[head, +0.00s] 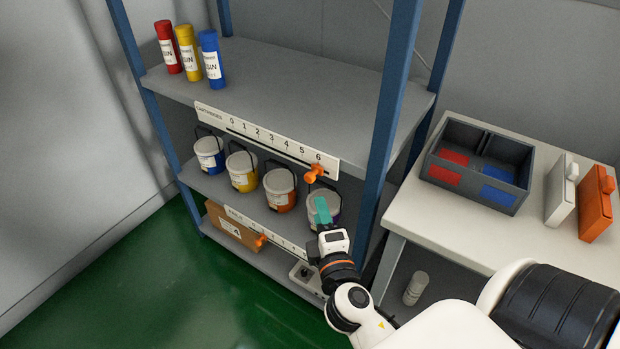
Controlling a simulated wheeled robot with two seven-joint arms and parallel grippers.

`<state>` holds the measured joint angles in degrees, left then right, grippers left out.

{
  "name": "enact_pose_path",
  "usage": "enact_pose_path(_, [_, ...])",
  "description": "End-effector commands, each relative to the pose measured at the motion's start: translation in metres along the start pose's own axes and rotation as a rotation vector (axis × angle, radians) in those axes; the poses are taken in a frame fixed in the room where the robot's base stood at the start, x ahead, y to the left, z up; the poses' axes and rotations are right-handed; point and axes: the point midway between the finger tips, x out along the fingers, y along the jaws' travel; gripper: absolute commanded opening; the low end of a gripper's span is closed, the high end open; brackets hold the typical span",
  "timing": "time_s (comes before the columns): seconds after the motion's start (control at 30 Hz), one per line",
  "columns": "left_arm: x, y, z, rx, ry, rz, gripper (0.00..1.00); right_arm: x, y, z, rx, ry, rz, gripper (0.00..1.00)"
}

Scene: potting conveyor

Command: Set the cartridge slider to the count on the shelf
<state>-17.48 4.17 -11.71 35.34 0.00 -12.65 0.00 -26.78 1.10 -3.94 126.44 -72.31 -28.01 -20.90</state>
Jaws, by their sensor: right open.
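The cartridge scale (265,139) is a white strip on the front edge of the upper shelf, marked 0 to 6. Its orange slider (314,173) sits at the right end, at about the 6. On that shelf stand three cartridges: a red one (168,47), a yellow one (187,49) and a blue one (211,59). My right gripper (321,209) is below the slider, in front of the rightmost pail, apart from the slider. It is open; its teal fingers point up toward the shelf. My left gripper is not in view.
Several pails (242,172) stand on the middle shelf. A lower scale (277,234) has its own orange slider (261,241), with a cardboard box (231,226) behind it. A blue post (384,130) stands near my arm.

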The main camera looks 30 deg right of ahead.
Motion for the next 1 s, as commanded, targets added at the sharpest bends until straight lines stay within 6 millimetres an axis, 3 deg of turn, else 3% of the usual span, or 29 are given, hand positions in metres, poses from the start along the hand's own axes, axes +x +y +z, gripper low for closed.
enact_pose_path(0.53, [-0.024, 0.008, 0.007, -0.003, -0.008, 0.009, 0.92, 0.097, -0.002, 0.000, -0.001, -0.001, -0.001, 0.43])
enact_pose_path(0.7, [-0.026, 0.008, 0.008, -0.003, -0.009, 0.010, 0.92, 0.112, 0.000, 0.001, 0.001, -0.001, 0.001, 0.43])
enact_pose_path(1.0, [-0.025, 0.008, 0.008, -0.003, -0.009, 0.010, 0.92, 0.115, 0.001, 0.000, 0.002, -0.001, 0.002, 0.43])
